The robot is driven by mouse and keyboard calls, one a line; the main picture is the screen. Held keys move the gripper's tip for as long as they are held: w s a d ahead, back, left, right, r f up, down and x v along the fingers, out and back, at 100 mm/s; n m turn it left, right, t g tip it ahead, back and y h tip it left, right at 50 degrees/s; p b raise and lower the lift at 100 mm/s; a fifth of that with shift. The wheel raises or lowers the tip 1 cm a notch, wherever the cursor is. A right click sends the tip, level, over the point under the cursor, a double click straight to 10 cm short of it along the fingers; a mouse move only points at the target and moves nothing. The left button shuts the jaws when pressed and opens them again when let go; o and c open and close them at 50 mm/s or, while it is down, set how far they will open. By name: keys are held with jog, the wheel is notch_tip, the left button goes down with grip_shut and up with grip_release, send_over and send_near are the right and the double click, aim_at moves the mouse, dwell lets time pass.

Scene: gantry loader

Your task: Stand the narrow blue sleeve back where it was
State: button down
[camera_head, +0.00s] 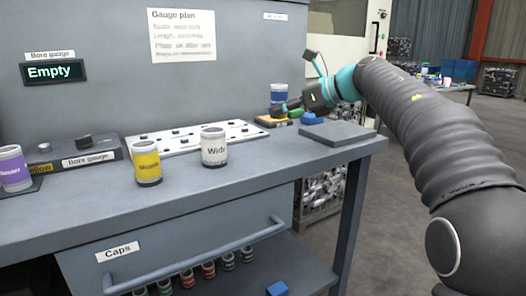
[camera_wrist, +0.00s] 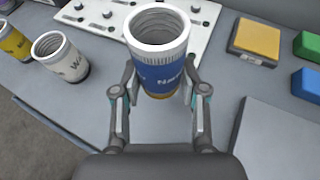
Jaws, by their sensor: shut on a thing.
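The narrow blue sleeve (camera_wrist: 163,76), with a white upper band and a partly readable "Na…" label, is between the fingers of my gripper (camera_wrist: 160,92) in the wrist view. The fingers are shut on its sides, and its open top faces the camera. In the head view the blue sleeve (camera_head: 279,91) shows at the back right of the bench, partly behind my gripper (camera_head: 284,108). Its lower end is hidden there, so I cannot tell whether it touches anything below. A white "Wide" sleeve (camera_head: 214,148) and a yellow sleeve (camera_head: 147,163) stand upright on the bench.
A white plate with black knobs (camera_head: 190,139) lies behind the sleeves. A yellow block (camera_wrist: 256,40), a green block (camera_wrist: 306,46), a blue block (camera_wrist: 306,83) and a grey plate (camera_head: 337,134) are at the right. A purple sleeve (camera_head: 13,169) stands far left. The gauge display (camera_head: 52,72) reads "Empty".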

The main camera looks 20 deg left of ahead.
jog(key=b, duration=0.2)
send_over(263, 155)
notch_tip(263, 155, down, 4)
jog(key=shift+f, duration=1.9)
jog(key=shift+f+b, duration=0.1)
jog(key=shift+b, duration=0.2)
jog(key=c, duration=0.6)
grip_release()
jog(key=shift+f, duration=0.1)
jog(key=shift+c, duration=0.2)
jog(key=shift+r, duration=0.2)
jog(key=v, duration=1.2)
